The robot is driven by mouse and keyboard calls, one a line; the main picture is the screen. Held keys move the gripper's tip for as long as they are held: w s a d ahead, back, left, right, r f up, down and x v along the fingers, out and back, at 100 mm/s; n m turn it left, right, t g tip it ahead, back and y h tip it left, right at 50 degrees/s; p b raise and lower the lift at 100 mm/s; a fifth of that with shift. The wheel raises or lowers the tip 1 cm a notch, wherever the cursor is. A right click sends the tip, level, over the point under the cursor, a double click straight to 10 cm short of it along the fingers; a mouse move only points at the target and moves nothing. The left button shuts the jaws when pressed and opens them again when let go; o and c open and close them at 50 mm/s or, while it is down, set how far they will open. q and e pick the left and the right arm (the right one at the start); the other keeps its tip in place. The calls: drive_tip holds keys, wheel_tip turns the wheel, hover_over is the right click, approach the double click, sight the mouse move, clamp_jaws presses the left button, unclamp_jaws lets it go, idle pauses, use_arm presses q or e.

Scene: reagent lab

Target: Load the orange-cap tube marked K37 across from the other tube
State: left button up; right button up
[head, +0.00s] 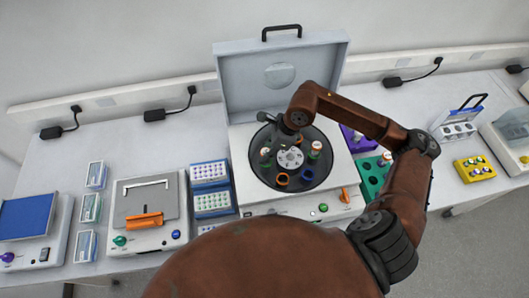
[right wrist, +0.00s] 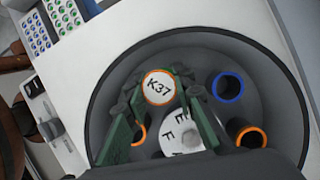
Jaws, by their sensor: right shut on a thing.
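The K37 tube (right wrist: 159,86) shows its white cap top with an orange rim in the right wrist view. My right gripper (right wrist: 154,90) is shut on it, one green finger on each side. In the head view my right gripper reaches down over the rotor (head: 290,158) of the open centrifuge (head: 341,163). Another capped tube (head: 315,148) stands upright at the rotor's right side. Front rotor holes are ringed orange (head: 282,179) and blue (head: 307,175) and look empty. I cannot tell how deep the K37 tube sits. My left gripper is not in view.
The raised lid (head: 240,75) stands behind the rotor. A green rack (head: 372,180) and a purple rack (head: 350,140) stand close on the right. Blue tube boxes (head: 212,204) stand on the left. My right arm crosses over the right side.

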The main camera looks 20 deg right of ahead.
drive_tip(key=shift+f, duration=0.35)
drive_tip(key=o, duration=0.9)
drive_tip(key=shift+c, duration=0.2)
drive_tip(key=shift+o, duration=0.7)
drive_tip(key=o, duration=0.4)
drive_tip(key=shift+r, duration=0.15)
drive_tip(key=shift+r+p, duration=1.6)
drive_tip(key=shift+r, duration=2.3)
